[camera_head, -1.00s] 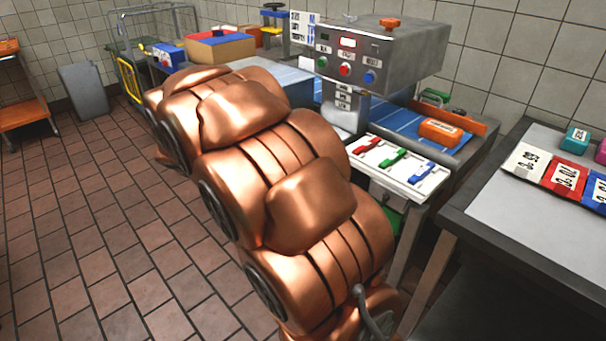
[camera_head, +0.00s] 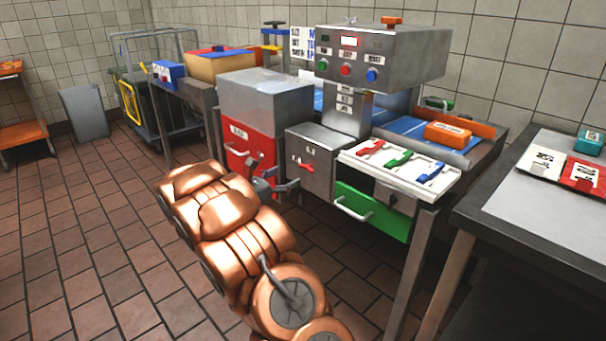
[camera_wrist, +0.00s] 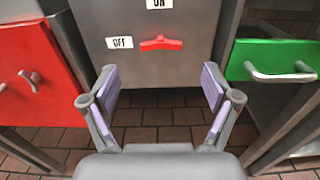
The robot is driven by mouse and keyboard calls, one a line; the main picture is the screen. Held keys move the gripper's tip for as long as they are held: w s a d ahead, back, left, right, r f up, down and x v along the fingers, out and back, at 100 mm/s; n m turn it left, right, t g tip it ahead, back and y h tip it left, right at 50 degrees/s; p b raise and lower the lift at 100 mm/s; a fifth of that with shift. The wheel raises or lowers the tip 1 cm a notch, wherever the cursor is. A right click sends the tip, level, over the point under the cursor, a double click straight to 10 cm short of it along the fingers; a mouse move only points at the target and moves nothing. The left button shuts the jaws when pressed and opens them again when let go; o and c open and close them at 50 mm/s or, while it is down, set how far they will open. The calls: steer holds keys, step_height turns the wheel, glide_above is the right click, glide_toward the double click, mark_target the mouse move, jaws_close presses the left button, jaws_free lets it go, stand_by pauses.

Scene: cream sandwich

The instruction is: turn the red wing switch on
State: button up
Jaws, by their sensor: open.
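The red wing switch (camera_wrist: 160,44) sits on the front of a grey box (camera_wrist: 190,75) in the wrist view. It lies roughly level, with an OFF label (camera_wrist: 120,43) to its left and an ON label (camera_wrist: 159,3) above it. In the head view the switch (camera_head: 304,167) shows small on the grey box (camera_head: 322,148) under the control machine. My gripper (camera_wrist: 160,82) is open and empty, its two fingers spread either side of and below the switch in the picture, apart from it. In the head view my gripper (camera_head: 279,187) is in front of the box, to the left of the switch.
A green drawer (camera_head: 365,212) with a protruding handle (camera_head: 353,209) is on the right. Above it is a white tray of red, green and blue levers (camera_head: 398,158). Open floor (camera_head: 110,230) lies left of my arm.

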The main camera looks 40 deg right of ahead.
mark_target(304, 168)
steer(key=d+b, duration=0.1)
steer(key=d, duration=0.6)
steer(key=shift+s+d, duration=0.15)
steer(key=shift+d, duration=0.05)
steer(key=c, duration=1.1)
